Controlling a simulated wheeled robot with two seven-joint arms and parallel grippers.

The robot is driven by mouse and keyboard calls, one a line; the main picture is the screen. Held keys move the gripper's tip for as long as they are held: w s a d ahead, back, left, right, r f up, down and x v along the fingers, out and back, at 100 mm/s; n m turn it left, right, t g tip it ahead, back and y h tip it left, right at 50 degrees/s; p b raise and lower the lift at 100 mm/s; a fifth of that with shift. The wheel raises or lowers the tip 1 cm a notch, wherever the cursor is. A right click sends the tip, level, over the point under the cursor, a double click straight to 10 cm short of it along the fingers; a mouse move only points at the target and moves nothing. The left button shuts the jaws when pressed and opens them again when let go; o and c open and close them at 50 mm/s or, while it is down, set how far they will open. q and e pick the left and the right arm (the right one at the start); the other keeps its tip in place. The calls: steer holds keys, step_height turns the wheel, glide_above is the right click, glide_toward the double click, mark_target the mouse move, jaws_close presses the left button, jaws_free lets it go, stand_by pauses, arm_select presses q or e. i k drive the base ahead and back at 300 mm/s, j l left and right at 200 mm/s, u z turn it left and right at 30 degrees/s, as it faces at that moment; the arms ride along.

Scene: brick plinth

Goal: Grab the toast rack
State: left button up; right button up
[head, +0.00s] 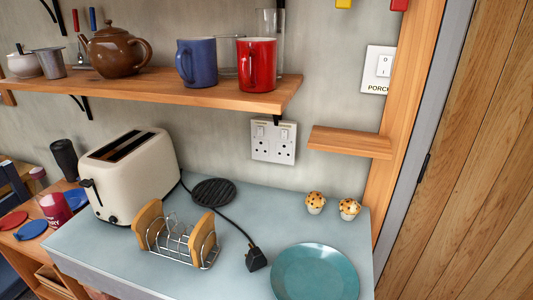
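The toast rack (176,244) is a wire rack standing on the pale blue-grey counter (303,229), near its front edge. A slice of toast (147,222) stands in its left end and another slice (202,237) in its right end. The wire slots between them look empty. Neither of my grippers shows in the head view.
A cream toaster (130,177) stands just behind and left of the rack. Its black cable and plug (256,258) lie to the rack's right. A teal plate (315,272) and two muffins (349,208) are further right. A wooden shelf (150,88) with mugs and a teapot hangs above.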

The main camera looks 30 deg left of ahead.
mark_target(175, 232)
steer(key=u, duration=1.65)
